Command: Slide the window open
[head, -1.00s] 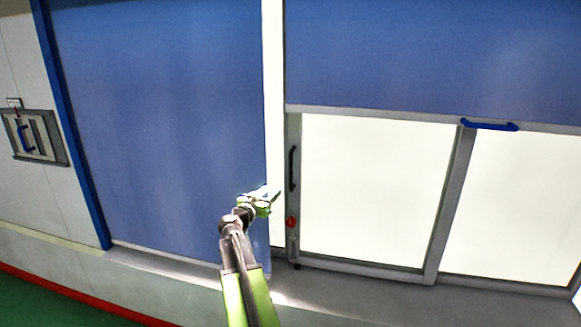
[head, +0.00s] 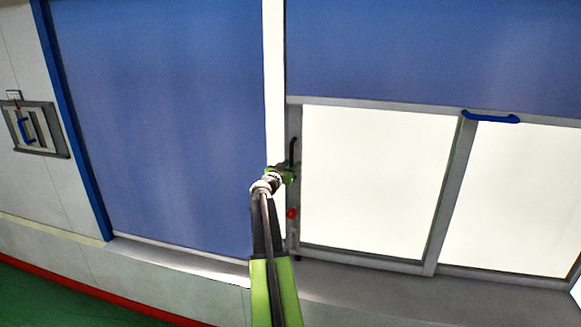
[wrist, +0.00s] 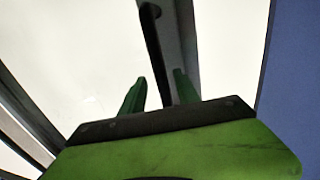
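The sliding window (head: 372,182) has a grey frame and a bright pane, below a half-lowered blue blind. Its dark upright handle (head: 293,150) is on the left frame post. My gripper (head: 287,171) is at the handle's lower part, partly covering it. In the wrist view my gripper (wrist: 160,80) has its two green fingers apart. The handle (wrist: 153,28) runs from the top of that view down toward the gap between the fingers. I cannot tell whether either finger touches it.
A second pane (head: 520,195) is at the right, behind a grey upright. A red knob (head: 292,213) is on the left post below my gripper. A blue blind (head: 155,130) covers the left opening. A blue-handled wall panel (head: 35,129) is at far left. A sill runs below.

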